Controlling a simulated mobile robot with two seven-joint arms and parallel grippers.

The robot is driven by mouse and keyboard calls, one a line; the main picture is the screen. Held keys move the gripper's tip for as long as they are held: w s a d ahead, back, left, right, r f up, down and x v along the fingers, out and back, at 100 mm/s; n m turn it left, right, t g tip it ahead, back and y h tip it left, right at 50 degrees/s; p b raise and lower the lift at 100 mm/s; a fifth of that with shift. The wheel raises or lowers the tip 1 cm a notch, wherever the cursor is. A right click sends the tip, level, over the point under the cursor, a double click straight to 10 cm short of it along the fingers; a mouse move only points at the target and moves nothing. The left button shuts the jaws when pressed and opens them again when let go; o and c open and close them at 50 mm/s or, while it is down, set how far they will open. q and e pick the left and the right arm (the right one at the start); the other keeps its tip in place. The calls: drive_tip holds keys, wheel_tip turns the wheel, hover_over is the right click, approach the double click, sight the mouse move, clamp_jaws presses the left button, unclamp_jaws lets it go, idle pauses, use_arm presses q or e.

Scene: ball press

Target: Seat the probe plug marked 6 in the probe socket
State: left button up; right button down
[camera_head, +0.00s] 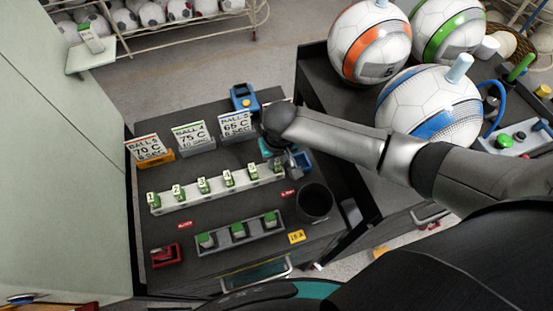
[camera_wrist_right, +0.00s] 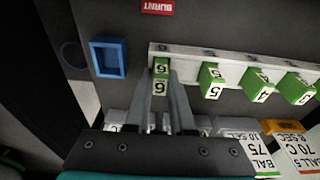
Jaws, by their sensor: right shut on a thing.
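The green plug marked 6 (camera_wrist_right: 160,80) is between the fingers of my right gripper (camera_wrist_right: 168,85) in the wrist view. It is at the end of the white rail (camera_wrist_right: 190,54); I cannot tell whether it is lifted clear of it. Beside this rail end is an open blue square holder (camera_wrist_right: 109,58), empty, apart from the gripper. I cannot tell whether it is the probe socket. In the head view my right gripper (camera_head: 291,163) hangs over the right end of the numbered rail (camera_head: 215,190) and partly hides it. My left gripper is out of view.
Several numbered green plugs stand along the rail. In front is a grey rack (camera_head: 223,240) with green blocks, a red holder (camera_head: 165,255) and a black cup (camera_head: 314,202). Sign cards (camera_head: 193,136) and a blue device (camera_head: 243,97) stand behind. Large balls (camera_head: 430,105) are at right.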

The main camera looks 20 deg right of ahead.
drive_tip(key=c, duration=0.8)
unclamp_jaws()
drive_tip(key=shift+f, duration=0.15)
drive_tip(key=shift+o, duration=0.2)
wheel_tip(320, 180, up, 12)
drive_tip(key=s+p, duration=0.1)
drive_tip(key=p, duration=0.1)
drive_tip(key=shift+s, duration=0.4)
